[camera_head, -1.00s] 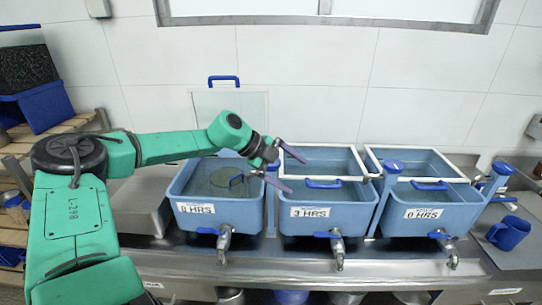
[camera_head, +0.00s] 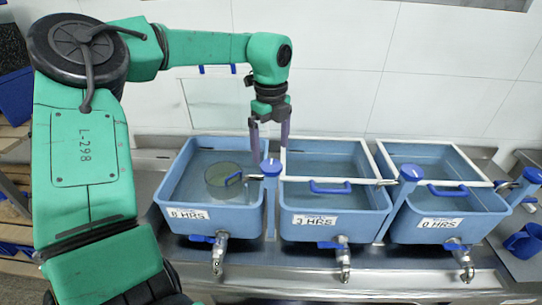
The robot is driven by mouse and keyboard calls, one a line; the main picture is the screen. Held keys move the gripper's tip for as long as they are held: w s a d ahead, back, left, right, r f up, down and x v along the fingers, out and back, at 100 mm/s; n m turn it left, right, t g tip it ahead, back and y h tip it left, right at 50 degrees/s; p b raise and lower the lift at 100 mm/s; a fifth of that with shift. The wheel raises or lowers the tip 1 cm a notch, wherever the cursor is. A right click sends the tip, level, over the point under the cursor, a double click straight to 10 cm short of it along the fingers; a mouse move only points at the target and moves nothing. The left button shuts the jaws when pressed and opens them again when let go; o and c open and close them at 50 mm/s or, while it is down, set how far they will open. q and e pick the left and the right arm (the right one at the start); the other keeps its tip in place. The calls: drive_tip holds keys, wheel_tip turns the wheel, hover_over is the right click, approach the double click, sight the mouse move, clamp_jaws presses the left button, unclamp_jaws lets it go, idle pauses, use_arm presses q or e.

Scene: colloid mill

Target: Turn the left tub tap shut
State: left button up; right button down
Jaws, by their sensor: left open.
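The left tub (camera_head: 215,219) is blue, labelled "0 HRS" and holds liquid with a round mesh piece (camera_head: 226,181) in it. Its tap (camera_head: 219,254) is on the front, a metal spout with a blue lever (camera_head: 202,239) pointing left. My left gripper (camera_head: 270,150) points down, open and empty, above the gap between the left and middle tubs. It is behind and above the tap, apart from it, near a blue-capped post (camera_head: 271,167). My right gripper is not in view.
The middle tub (camera_head: 335,228), labelled "3 HRS", and the right tub (camera_head: 438,232) have similar front taps, white frames and blue handles. Blue-capped posts (camera_head: 410,173) stand between tubs. A blue mug (camera_head: 524,241) is at the far right. The steel counter (camera_head: 290,268) is clear in front.

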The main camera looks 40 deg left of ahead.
sight(271, 165)
use_arm(q)
drive_tip(key=f, duration=0.1)
drive_tip(key=w+f, duration=0.1)
drive_tip(key=f, duration=0.1)
drive_tip(key=a+f+p, duration=0.1)
drive_tip(key=shift+w+f, duration=0.2)
drive_tip(key=shift+f, duration=0.9)
drive_tip(key=shift+s+d, duration=0.1)
drive_tip(key=shift+s, duration=0.05)
drive_tip(key=shift+s+d+r, duration=0.1)
drive_tip(key=shift+s+r, duration=0.05)
drive_tip(key=shift+c, duration=1.2)
drive_tip(key=c, duration=1)
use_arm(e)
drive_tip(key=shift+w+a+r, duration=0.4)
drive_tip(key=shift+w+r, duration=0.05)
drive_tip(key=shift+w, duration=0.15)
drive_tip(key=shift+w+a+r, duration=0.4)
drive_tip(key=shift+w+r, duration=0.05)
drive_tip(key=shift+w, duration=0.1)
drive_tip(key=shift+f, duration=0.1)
